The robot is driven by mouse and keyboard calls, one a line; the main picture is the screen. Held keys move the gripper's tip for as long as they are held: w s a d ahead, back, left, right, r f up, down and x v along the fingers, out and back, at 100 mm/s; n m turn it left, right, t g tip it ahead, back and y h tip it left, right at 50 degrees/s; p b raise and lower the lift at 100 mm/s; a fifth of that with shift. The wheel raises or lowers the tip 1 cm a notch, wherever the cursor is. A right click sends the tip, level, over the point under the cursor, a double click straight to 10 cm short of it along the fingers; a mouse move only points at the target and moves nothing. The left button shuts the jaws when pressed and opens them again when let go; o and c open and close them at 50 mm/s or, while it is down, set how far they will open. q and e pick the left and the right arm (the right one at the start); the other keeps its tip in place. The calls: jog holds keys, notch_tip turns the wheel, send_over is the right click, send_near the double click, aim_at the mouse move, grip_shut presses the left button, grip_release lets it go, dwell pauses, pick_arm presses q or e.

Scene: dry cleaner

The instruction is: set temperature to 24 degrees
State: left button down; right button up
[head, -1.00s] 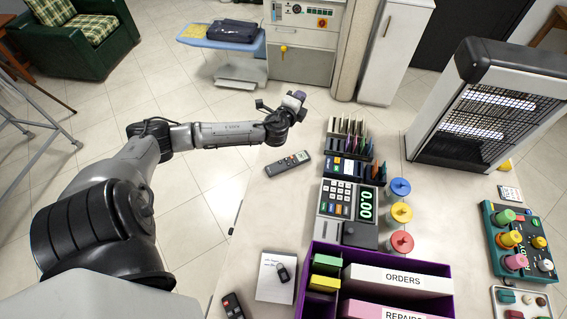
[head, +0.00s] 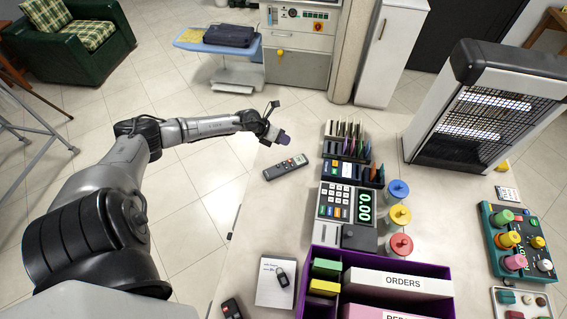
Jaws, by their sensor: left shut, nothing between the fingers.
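A grey remote control (head: 286,167) with dark buttons and a small display lies on the counter near its far left corner. A second, darker remote (head: 232,308) lies at the bottom edge of the head view, partly cut off. A keypad device (head: 337,202) has a green display reading zeros. I cannot tell which of these sets the temperature. My left gripper (head: 278,135) is shut and empty, just above and left of the grey remote in the picture, apart from it. My right gripper is not in view.
A purple box (head: 314,262) with labelled compartments stands at the front. A tall grille unit (head: 490,112) and a green control box (head: 519,238) are at the right. The counter (head: 235,260) around the grey remote is clear.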

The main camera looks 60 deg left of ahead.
pick_arm(q)
jog(key=shift+s+d+f+m+g+h, duration=0.2)
jog(key=shift+s+d+m+g+h, duration=0.1)
jog(key=shift+m+g, duration=0.1)
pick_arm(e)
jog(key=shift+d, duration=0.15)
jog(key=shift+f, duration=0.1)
pick_arm(q)
jog(key=b, duration=0.7)
send_over(283, 162)
notch_tip(283, 162, down, 8)
jog(key=shift+a+f+b, duration=0.1)
jog(key=shift+f+b, duration=0.25)
jog(key=shift+b, duration=0.1)
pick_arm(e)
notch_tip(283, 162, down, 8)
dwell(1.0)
pick_arm(q)
jog(key=shift+f, duration=0.25)
